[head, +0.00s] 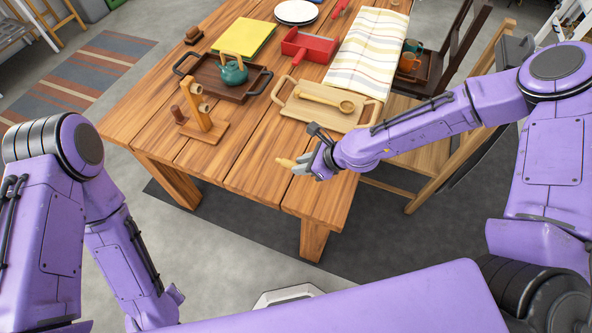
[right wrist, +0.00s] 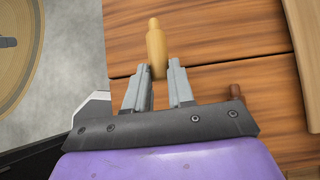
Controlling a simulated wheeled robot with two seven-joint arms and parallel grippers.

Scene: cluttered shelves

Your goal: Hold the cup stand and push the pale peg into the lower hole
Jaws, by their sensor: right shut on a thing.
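The wooden cup stand (head: 215,130) stands upright on the table, left of centre in the head view. It has a flat base, a slim post and short pegs on the post; its lower hole is too small to make out. My right gripper (head: 299,164) is shut on the pale peg (head: 284,162), above the table's front part, to the right of and nearer than the stand. In the right wrist view the pale peg (right wrist: 156,42) sticks out past the fingertips (right wrist: 159,80). My left arm hangs at the left, apart from the stand, and its gripper is hidden.
Behind is a dark tray (head: 190,86) with a teal teapot (head: 233,73). A pale tray (head: 296,113) with a wooden ladle (head: 325,99) lies to the right. The table front between stand and gripper is clear.

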